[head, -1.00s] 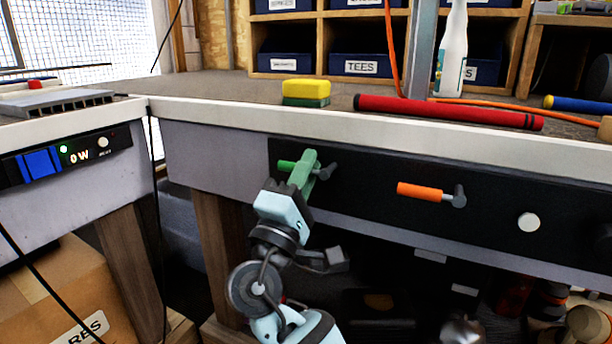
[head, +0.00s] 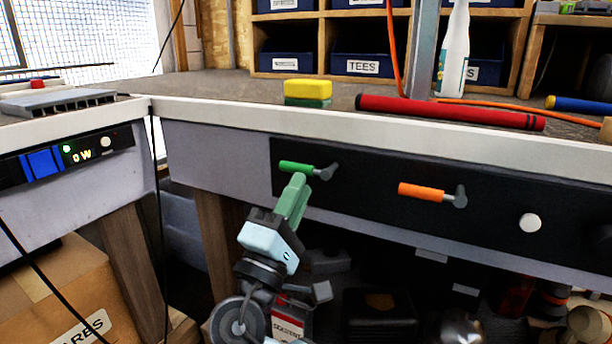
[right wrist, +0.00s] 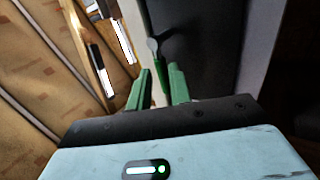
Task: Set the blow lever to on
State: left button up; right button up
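A green-handled lever (head: 297,167) sits on the black panel under the bench front, its handle pointing left from a grey pivot. An orange-handled lever (head: 421,192) is to its right, also pointing left. No label shows which one is the blow lever. My right gripper (head: 298,178), with green fingers, is just below the green lever. My left gripper is not in view.
A white round knob (head: 529,223) is further right on the panel. On the bench lie a yellow and green sponge (head: 307,91) and a red tube (head: 450,111). The space before the panel's right half is clear.

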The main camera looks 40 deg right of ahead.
jog(key=shift+v, duration=1.5)
